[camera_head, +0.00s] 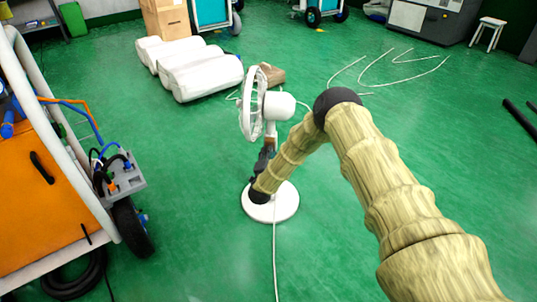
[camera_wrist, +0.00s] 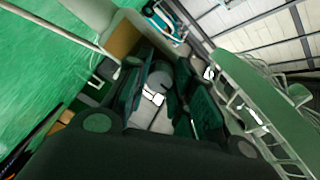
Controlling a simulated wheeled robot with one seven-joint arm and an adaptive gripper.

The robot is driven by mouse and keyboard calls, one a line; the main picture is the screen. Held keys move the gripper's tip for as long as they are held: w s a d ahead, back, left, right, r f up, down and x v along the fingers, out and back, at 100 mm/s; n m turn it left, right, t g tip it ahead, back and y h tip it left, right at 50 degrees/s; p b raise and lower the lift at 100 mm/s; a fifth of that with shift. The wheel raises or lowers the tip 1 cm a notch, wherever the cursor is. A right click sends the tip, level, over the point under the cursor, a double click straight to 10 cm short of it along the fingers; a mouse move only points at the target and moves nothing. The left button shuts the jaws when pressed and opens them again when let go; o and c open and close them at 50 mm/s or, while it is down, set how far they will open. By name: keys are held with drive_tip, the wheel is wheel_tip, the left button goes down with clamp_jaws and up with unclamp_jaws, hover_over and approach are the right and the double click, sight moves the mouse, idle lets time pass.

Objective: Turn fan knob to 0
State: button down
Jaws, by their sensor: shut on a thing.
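A white standing fan (camera_head: 280,105) is upright on the green floor, its cage to the left and its round base (camera_head: 286,207) below. My gripper (camera_head: 264,156) is at the fan's stem, below the motor housing. In the wrist view, the dark fingers of my gripper (camera_wrist: 161,97) are on both sides of a grey part with white pieces, which looks like the fan knob (camera_wrist: 154,97). My gripper is shut on it. The knob's setting cannot be read, and my arm hides part of the stem.
A white cord (camera_head: 275,255) runs forward from the fan base. An orange cart (camera_head: 30,200) with a black wheel stands at the left. White rolls (camera_head: 205,78) lie behind the fan, near a cardboard box (camera_head: 167,18). The green floor to the right is mostly free.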

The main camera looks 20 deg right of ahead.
drive_tip(key=c, duration=1.2)
unclamp_jaws()
drive_tip(key=shift+s, duration=0.1)
drive_tip(key=v, duration=1.2)
